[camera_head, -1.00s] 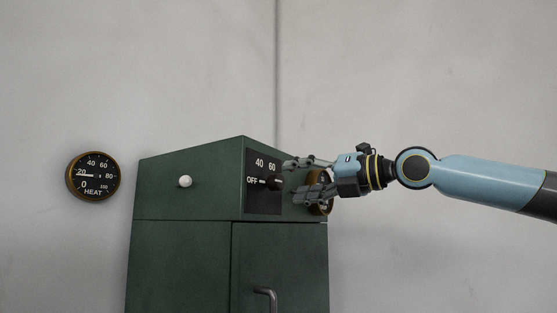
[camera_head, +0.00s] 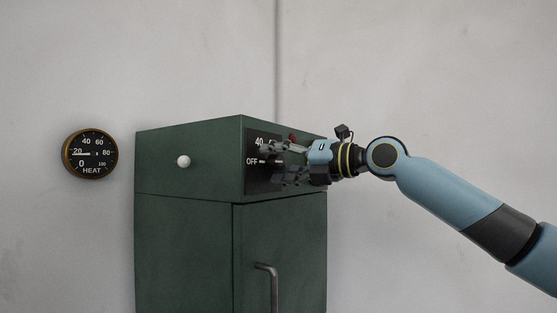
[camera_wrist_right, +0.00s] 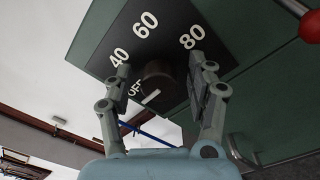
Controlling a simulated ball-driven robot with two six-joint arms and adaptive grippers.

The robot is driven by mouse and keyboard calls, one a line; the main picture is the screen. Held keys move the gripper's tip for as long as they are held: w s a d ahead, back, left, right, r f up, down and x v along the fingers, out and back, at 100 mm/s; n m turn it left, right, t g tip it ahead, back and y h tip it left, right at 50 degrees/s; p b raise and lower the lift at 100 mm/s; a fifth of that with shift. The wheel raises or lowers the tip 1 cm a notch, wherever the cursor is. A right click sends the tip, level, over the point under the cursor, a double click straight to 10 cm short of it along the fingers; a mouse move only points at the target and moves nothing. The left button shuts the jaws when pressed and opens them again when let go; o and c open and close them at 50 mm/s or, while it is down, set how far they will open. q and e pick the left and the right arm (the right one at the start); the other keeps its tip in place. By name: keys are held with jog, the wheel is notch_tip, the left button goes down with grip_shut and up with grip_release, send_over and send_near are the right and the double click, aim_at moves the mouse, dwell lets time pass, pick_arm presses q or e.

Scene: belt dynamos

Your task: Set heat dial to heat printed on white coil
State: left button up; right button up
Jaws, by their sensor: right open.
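The heat dial is a dark brown knob (camera_wrist_right: 158,72) with a white pointer mark, on a black panel (camera_head: 262,186) printed OFF, 40, 60 and 80. In the right wrist view the mark points toward OFF. My right gripper (camera_head: 270,163) is open at the panel, and in the right wrist view its fingers (camera_wrist_right: 160,72) stand on either side of the knob. I cannot tell whether they touch it. In the head view the gripper hides the knob and most of the numbers. No white coil is in view. My left gripper is not in view.
The panel sits on a green cabinet (camera_head: 180,240) with a white knob (camera_head: 183,161) and a metal door handle (camera_head: 272,285). A red ball knob (camera_wrist_right: 311,26) is beside the panel. A round HEAT gauge (camera_head: 90,154) on the wall reads about 20.

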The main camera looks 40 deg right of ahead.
jog(key=shift+c, duration=0.4)
grip_shut()
